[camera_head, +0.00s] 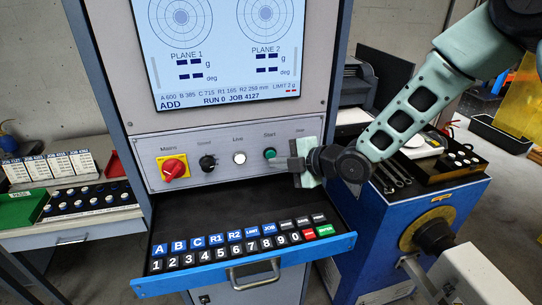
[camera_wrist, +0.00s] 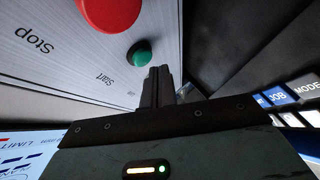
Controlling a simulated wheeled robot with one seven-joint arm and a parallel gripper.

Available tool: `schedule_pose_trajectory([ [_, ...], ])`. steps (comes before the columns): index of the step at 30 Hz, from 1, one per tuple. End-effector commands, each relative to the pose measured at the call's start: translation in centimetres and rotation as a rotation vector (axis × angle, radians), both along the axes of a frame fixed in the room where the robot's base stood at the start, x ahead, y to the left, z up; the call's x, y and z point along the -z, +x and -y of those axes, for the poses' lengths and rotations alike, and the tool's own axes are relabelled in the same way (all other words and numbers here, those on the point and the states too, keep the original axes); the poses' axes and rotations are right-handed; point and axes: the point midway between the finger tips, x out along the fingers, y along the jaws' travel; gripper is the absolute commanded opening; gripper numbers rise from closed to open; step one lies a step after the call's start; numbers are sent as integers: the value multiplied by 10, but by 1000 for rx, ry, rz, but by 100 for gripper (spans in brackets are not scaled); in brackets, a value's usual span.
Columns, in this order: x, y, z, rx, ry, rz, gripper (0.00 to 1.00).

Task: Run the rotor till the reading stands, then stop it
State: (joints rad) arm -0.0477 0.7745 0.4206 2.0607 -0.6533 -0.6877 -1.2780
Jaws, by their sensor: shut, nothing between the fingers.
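The monitor (camera_head: 220,50) shows PLANE 1 and PLANE 2 dials with dashes for g and deg, and "RUN 0 JOB 4127" below. On the panel under it, the green Start button (camera_head: 269,153) shows beside my gripper (camera_head: 281,163). In the wrist view, my gripper (camera_wrist: 158,72) is shut and empty, its tips just by the green Start button (camera_wrist: 140,53); I cannot tell if they touch. The large red Stop button (camera_wrist: 110,10) shows there too, but my gripper hides it in the head view. No clearly identifiable rotor shows.
The red Mains switch (camera_head: 175,168), Speed knob (camera_head: 207,162) and white Live lamp (camera_head: 239,158) are left of Start. An open keypad drawer (camera_head: 250,268) juts out below my gripper. A blue machine cabinet (camera_head: 375,250) stands right, and a side table (camera_head: 85,228) left.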

Motion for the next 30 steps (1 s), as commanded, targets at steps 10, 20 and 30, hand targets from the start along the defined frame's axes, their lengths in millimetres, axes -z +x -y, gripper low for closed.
schedule_pose_trajectory([
  [10, 0, 0, 0, 0, 0, 0, 0],
  [20, 0, 0, 0, 0, 0, 0, 0],
  [30, 0, 8, -2, 0, 1, 1, 0],
])
